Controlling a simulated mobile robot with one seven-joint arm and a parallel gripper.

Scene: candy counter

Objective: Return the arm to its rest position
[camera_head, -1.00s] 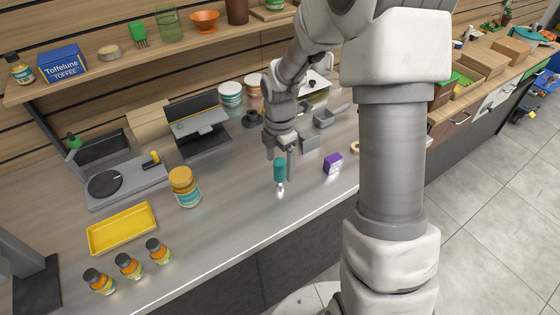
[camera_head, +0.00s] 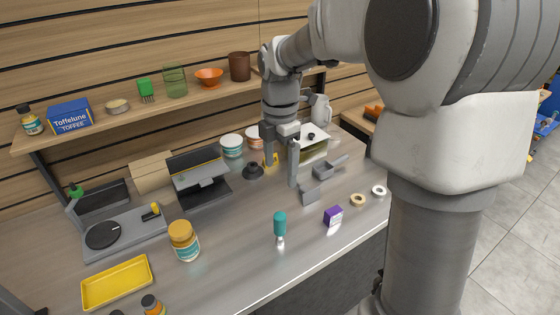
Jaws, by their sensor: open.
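My gripper (camera_head: 282,177) hangs from my raised arm over the back middle of the counter. Its two fingers point down, apart, with nothing between them. A teal-handled tool (camera_head: 280,226) stands on the counter in front of and below the gripper, apart from it. My large white and grey arm links fill the right of the view and hide part of the counter and floor there.
A shelf (camera_head: 120,120) with a blue toffee box (camera_head: 70,116) runs behind. Counter space around the teal tool is clear.

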